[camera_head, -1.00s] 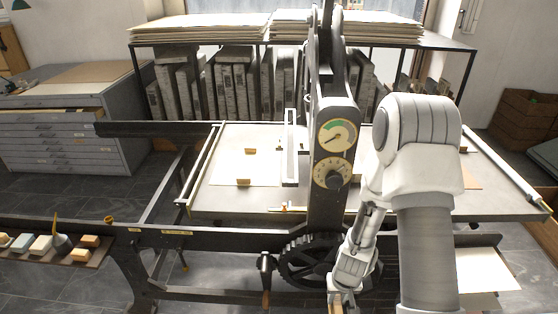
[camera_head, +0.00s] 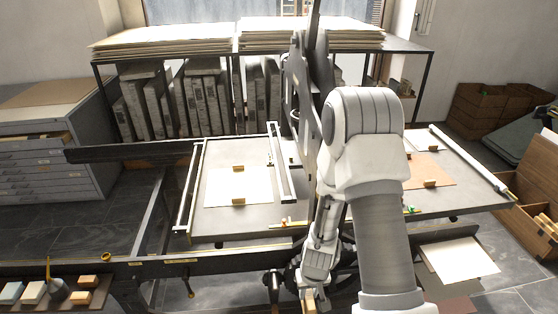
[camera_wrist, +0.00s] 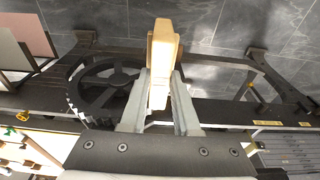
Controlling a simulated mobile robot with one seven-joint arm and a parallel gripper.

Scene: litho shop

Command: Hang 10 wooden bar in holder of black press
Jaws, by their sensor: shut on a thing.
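My gripper (camera_head: 312,299) is low in front of the black press, near the bottom of the head view. It is shut on a pale wooden bar (camera_wrist: 161,60), which points away from the wrist between the two grey fingers. The bar's lower end shows only partly in the head view. The black press has a tall upright (camera_head: 300,80), a large toothed wheel (camera_wrist: 108,80) and a long front rail (camera_head: 215,258). My arm hides much of the upright and wheel in the head view. I cannot make out the bar holder.
A grey press bed (camera_head: 220,217) carries a white sheet and small wooden blocks. A dark ledge (camera_head: 20,305) at lower left holds several blocks. A rack (camera_head: 420,90) of stones stands behind, with drawers (camera_head: 60,150) at left and wooden crates (camera_head: 490,105) at right.

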